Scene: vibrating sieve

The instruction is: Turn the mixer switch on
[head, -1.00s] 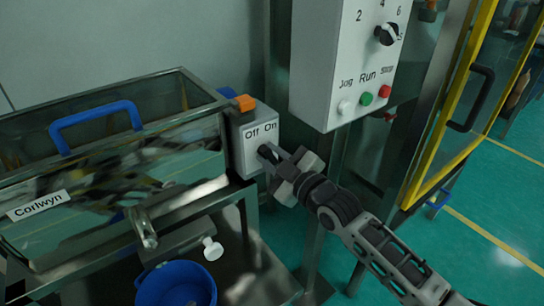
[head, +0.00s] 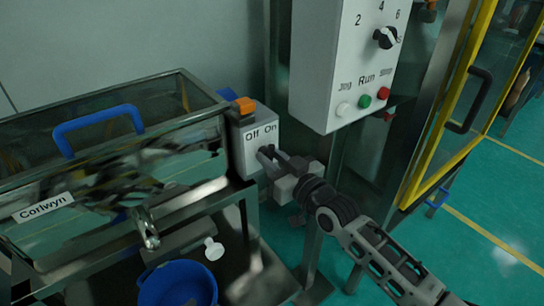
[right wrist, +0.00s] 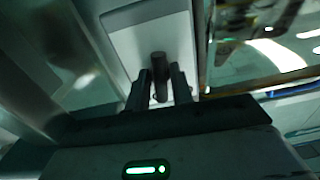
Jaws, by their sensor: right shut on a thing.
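The mixer switch box (head: 249,160) is a light grey box marked "Off" and "On", fixed at the right end of the glass-walled mixer (head: 110,190). My right gripper (head: 268,155) is at the front of this box, with its fingers on the dark switch knob. In the right wrist view the dark knob (right wrist: 160,68) stands between the two fingers (right wrist: 160,88), which are shut on it. The fingers hide much of the knob in the head view, so its exact setting is hard to tell. My left gripper is not in view.
A grey control panel (head: 345,60) with a dial and Jog, Run and Stop buttons hangs to the right, above my right arm. A yellow-framed door (head: 425,150) is further right. A blue bucket (head: 178,285) and a white knob-like part (head: 213,249) are below the mixer.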

